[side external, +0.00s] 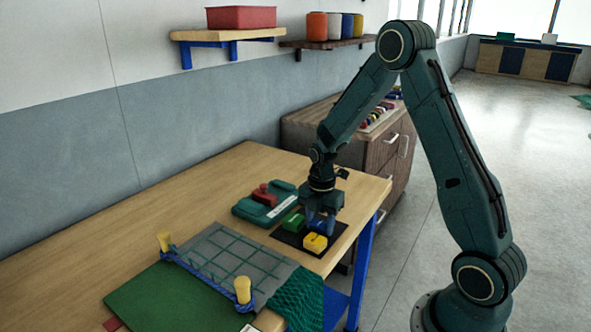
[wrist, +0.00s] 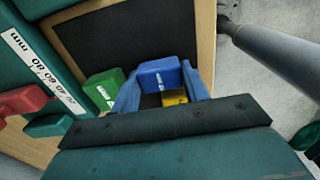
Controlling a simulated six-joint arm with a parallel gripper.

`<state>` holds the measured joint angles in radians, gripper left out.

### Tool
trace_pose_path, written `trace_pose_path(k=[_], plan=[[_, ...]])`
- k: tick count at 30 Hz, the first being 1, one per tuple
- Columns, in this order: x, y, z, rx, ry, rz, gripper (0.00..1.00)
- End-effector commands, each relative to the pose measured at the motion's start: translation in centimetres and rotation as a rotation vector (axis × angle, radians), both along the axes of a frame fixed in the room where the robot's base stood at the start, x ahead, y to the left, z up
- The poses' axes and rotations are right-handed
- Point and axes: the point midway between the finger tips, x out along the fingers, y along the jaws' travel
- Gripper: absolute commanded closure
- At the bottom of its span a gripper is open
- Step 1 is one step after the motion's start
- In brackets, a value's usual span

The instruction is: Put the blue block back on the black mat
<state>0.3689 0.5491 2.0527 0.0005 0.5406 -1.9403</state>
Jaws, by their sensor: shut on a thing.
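The blue block (wrist: 158,75) is between the two blue fingers of my gripper (wrist: 162,92), and my gripper is shut on it. In the side view the blue block (side external: 318,224) is partly hidden by my gripper (side external: 320,218). It is over the black mat (side external: 338,233), low and close to it; I cannot tell whether it touches. The mat also shows in the wrist view (wrist: 130,35), with a bare stretch beyond the block. A green block (side external: 293,222) and a yellow block (side external: 315,243) are on the mat beside the blue block.
A green gauge with a mm scale (side external: 250,212) and a red part lies beside the mat. A grey board with a green net grid (side external: 225,255) and yellow posts stands nearer the front. A dark green net (side external: 297,297) hangs over the table edge. The table's back left is clear.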

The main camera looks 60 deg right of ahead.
Motion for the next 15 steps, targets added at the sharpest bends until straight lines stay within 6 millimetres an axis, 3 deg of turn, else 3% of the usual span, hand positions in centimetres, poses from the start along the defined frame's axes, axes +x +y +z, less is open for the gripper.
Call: trace_pose_path(k=[14,15], plan=[[-0.01,0.00,-0.62,0.000,0.000,0.000,0.81],[0.00,0.00,-0.60,0.000,0.000,0.000,0.49]])
